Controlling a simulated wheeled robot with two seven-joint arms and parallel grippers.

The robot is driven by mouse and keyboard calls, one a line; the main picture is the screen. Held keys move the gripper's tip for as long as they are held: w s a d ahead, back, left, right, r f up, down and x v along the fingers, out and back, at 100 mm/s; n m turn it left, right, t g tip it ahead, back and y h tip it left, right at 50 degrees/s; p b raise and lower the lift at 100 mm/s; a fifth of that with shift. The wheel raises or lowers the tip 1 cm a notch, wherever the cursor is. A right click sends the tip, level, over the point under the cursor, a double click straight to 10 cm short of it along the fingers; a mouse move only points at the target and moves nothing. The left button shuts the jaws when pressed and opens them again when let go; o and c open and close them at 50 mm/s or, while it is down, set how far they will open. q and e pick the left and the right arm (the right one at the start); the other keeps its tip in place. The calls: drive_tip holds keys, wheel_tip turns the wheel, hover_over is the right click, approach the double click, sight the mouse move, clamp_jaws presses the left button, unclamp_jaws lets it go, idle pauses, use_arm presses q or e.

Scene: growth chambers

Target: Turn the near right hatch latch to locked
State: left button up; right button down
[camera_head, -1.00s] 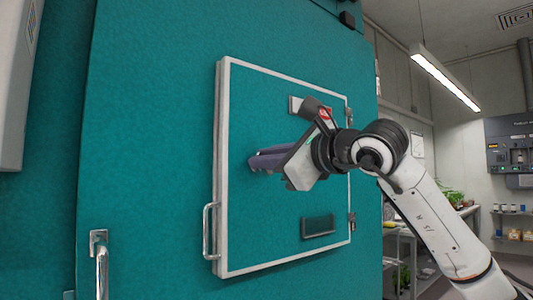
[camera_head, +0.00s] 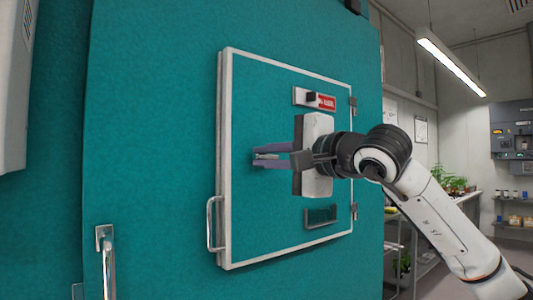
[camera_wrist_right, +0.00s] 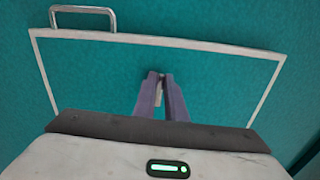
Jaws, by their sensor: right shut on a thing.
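The hatch (camera_head: 265,220) is a teal panel with a white frame, set in a large teal wall. It appears closed. My right gripper (camera_head: 257,156) is at the left-middle of the hatch, its two purple fingers pointing at the panel. In the right wrist view its fingertips (camera_wrist_right: 158,80) are close together, with a small pale piece between them, probably the latch handle. The fingers hide most of the latch, so its angle cannot be read. A white and red plate (camera_head: 327,102) with a dark knob is near the hatch's top right. My left gripper is not in view.
A metal pull handle (camera_head: 210,225) is on the hatch's left edge, and it also shows in the wrist view (camera_wrist_right: 83,10). Hinges (camera_head: 353,106) are on its right edge. A dark recess (camera_head: 320,216) lies below the gripper. Shelves with plants (camera_head: 453,185) stand to the right.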

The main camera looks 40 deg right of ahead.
drive_tip(key=shift+f+n, duration=0.1)
drive_tip(key=shift+n, duration=0.3)
drive_tip(key=c, duration=1.8)
unclamp_jaws()
drive_tip(key=s+b, duration=0.2)
drive_tip(key=s, duration=0.8)
drive_tip(key=shift+s+d, duration=0.15)
drive_tip(key=shift+d, duration=0.2)
